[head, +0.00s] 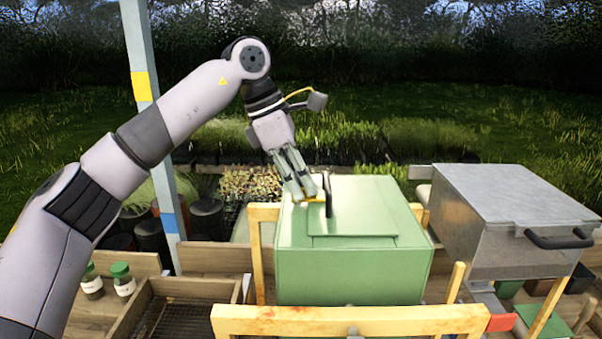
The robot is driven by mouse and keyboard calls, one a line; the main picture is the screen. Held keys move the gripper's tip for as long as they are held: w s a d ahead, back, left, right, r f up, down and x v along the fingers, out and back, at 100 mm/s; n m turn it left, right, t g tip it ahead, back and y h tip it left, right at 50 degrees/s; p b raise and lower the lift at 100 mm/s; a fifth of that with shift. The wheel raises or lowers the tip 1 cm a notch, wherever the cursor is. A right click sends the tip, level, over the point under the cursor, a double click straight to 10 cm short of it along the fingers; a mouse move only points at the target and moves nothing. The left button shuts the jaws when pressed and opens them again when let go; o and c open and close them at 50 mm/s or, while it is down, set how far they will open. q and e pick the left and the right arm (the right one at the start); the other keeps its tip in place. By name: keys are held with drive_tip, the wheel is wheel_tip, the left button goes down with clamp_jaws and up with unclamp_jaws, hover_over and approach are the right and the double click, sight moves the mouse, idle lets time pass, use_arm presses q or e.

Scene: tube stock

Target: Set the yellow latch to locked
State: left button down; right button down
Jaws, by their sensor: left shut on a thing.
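A green box (352,275) stands on the wooden bench, with a panel on its top face. The yellow latch (314,200) shows only as a small yellow piece on the box's top, at the tips of my left gripper; its set position cannot be made out. A dark upright part (328,188) stands right beside it. My left gripper (308,192) reaches down from above and is shut on the yellow latch, its fingers hiding much of it. My right gripper is not in view.
A grey metal box (510,225) with a black handle (558,240) stands to the right. A wooden frame rail (350,321) crosses in front of the green box. A wooden tray (165,292) and two green-capped jars (121,280) are at left. A post (155,110) rises behind my left arm.

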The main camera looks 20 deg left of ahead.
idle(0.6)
use_arm(q)
drive_tip(key=c, duration=1.7)
unclamp_jaws()
drive_tip(key=v, duration=1.2)
drive_tip(key=shift+w, duration=0.1)
